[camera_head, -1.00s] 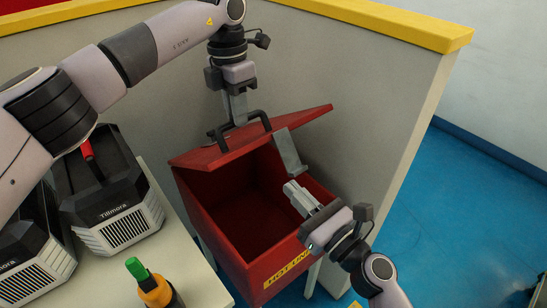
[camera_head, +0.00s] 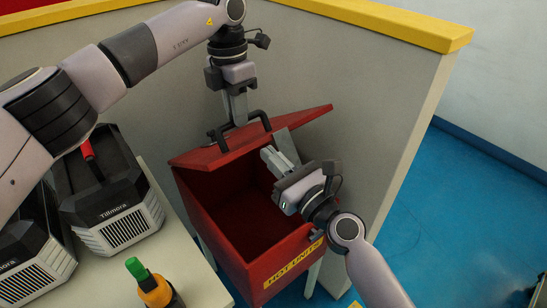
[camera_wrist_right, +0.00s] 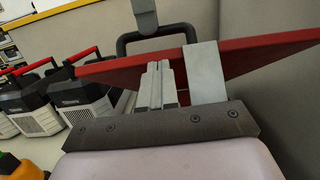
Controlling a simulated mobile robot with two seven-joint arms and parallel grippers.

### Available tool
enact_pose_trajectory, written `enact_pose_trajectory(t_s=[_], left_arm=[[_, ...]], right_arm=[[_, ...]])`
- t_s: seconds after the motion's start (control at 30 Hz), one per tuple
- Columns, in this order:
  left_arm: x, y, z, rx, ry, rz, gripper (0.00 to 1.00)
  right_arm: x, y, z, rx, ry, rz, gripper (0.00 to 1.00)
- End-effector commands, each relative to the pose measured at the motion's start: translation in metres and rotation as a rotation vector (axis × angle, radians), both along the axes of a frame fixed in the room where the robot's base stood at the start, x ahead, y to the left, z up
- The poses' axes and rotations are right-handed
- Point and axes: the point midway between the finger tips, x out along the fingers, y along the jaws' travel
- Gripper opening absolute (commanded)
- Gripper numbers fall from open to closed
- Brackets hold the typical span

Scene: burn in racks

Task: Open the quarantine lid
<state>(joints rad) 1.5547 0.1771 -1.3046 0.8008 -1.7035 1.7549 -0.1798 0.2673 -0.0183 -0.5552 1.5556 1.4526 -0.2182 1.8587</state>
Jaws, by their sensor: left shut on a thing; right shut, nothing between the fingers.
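The red quarantine box (camera_head: 212,221) has a yellow label reading "HOT UNITS" on its front. Its red lid (camera_head: 203,157) is tilted up partway, and the inside looks empty and dark. My left gripper (camera_head: 238,122) is shut on the black lid handle (camera_head: 262,117) on top of the lid. My right gripper (camera_head: 268,153) is shut and empty, over the right side of the box opening near the lid's underside.
A pale table (camera_head: 187,262) at the left holds black Tillmora units (camera_head: 104,190) with red handles and a green-and-orange tool (camera_head: 147,282). A grey partition (camera_head: 345,110) with a yellow top stands close behind the box. Blue floor (camera_head: 450,220) is open at the right.

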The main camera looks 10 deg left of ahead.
Motion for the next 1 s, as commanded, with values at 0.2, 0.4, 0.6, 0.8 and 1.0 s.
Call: enact_pose_trajectory(t_s=[0.2, 0.4, 0.6, 0.8, 1.0], left_arm=[[0.004, 0.01, -0.006, 0.018, -0.007, 0.019, 0.0], [0.004, 0.01, -0.006, 0.018, -0.007, 0.019, 0.0], [0.004, 0.01, -0.006, 0.018, -0.006, 0.02, 0.0], [0.003, 0.009, -0.007, 0.019, -0.002, 0.019, 0.0], [0.002, 0.007, -0.006, 0.018, 0.001, 0.017, 0.0]], right_arm=[[0.0, 0.0, 0.0, 0.001, -0.001, 0.0, 0.0], [0.004, 0.004, 0.008, 0.0, -0.005, 0.001, 0.0], [0.009, 0.009, 0.021, 0.002, -0.005, 0.0, 0.0], [0.012, 0.011, 0.028, 0.007, -0.008, -0.002, 0.0], [0.012, 0.011, 0.029, 0.011, -0.009, -0.003, 0.0]])
